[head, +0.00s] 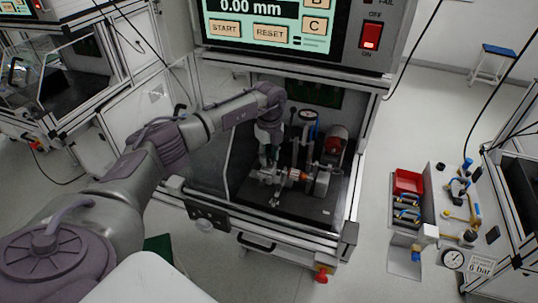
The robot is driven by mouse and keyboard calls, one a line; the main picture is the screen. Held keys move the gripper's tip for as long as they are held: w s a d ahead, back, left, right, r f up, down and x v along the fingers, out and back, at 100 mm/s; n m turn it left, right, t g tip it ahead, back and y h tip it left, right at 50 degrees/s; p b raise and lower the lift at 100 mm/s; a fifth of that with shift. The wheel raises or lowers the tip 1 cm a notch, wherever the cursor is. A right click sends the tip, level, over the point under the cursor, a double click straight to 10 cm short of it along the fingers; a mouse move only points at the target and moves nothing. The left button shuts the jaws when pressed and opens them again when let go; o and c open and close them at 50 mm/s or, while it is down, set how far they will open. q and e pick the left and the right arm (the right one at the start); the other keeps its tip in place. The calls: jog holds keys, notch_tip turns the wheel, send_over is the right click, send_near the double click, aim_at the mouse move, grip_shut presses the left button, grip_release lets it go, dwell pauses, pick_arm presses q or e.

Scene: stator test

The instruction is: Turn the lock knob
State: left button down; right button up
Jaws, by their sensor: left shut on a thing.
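My left gripper (267,160) reaches down inside the test bay, at the left end of the metal fixture. It is shut on a small part there, which appears to be the lock knob; the fingers hide most of it. The fixture (318,184) stands on the dark bay floor. A copper-coloured part (293,174) sits in it, just right of my left gripper. A small silver piece (274,201) sticks out at the fixture's front. My right gripper is not in view.
Behind the fixture are a round gauge (308,116) and a red-ended cylinder (335,145). A control panel (270,28) with a red switch (371,36) hangs above the bay. A red bin (407,183) stands at right.

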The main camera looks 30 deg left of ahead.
aim_at(270, 158)
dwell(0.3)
pick_arm(q)
jog(key=c, duration=0.8)
grip_release()
jog(key=shift+r, duration=0.15)
notch_tip(270, 158, up, 12)
jog(key=shift+f, duration=0.1)
jog(key=shift+d, duration=0.1)
